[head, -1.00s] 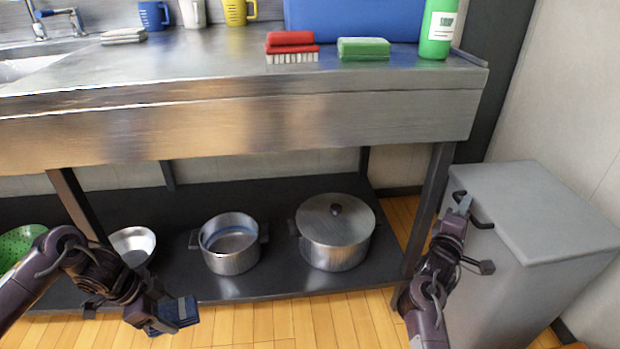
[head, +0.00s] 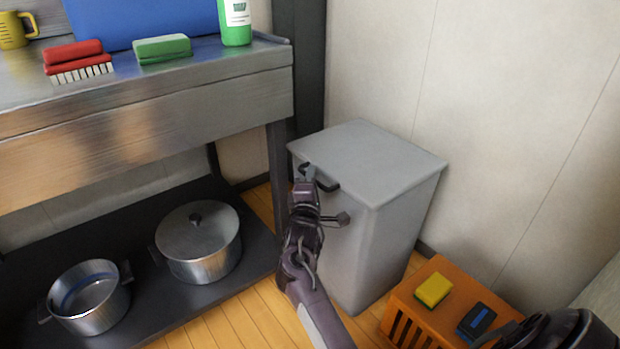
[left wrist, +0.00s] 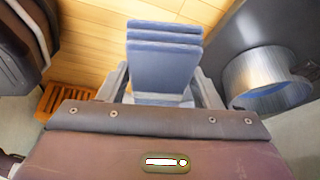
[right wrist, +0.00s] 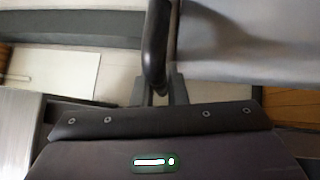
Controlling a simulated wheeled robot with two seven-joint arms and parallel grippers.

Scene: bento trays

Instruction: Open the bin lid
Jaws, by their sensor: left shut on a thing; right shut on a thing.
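The grey bin (head: 370,240) stands at the right end of the counter, its flat lid (head: 375,160) lying closed on top. A black bar handle (head: 322,180) sits at the lid's front edge. My right gripper (head: 308,174) is shut on this handle. In the right wrist view, the dark handle (right wrist: 156,45) runs down between my right fingertips (right wrist: 160,92), with the grey lid (right wrist: 245,35) beside it. My left gripper (left wrist: 162,92) is outside the head view. In the left wrist view it is shut on a blue layered block (left wrist: 163,60).
An orange crate (head: 400,304) with a yellow sponge (head: 433,289) and a dark-blue item (head: 476,320) on it stands right of the bin. A steel counter (head: 150,110) with pots (head: 198,250) below is at left. A wall (head: 520,120) is close behind the bin.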

